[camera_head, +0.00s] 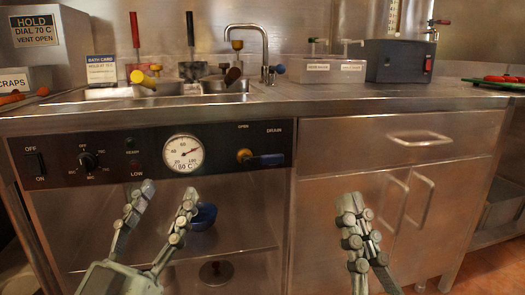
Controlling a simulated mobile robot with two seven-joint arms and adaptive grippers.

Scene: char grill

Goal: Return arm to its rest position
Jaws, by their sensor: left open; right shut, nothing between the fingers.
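My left gripper (168,198) is open and empty, low in the head view, in front of the open lower shelf of the steel counter. Its two fingers stand apart and point up. My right gripper (352,203) is shut and empty, to the right, in front of the cabinet below the drawer. Both grippers are below the level of the countertop. Whether either one touches the counter front cannot be told.
The steel counter (345,102) spans the view, with a sink (205,98), faucet (265,50) and labelled boxes (318,70) on top. A blue cup-like item (203,217) sits on the shelf.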

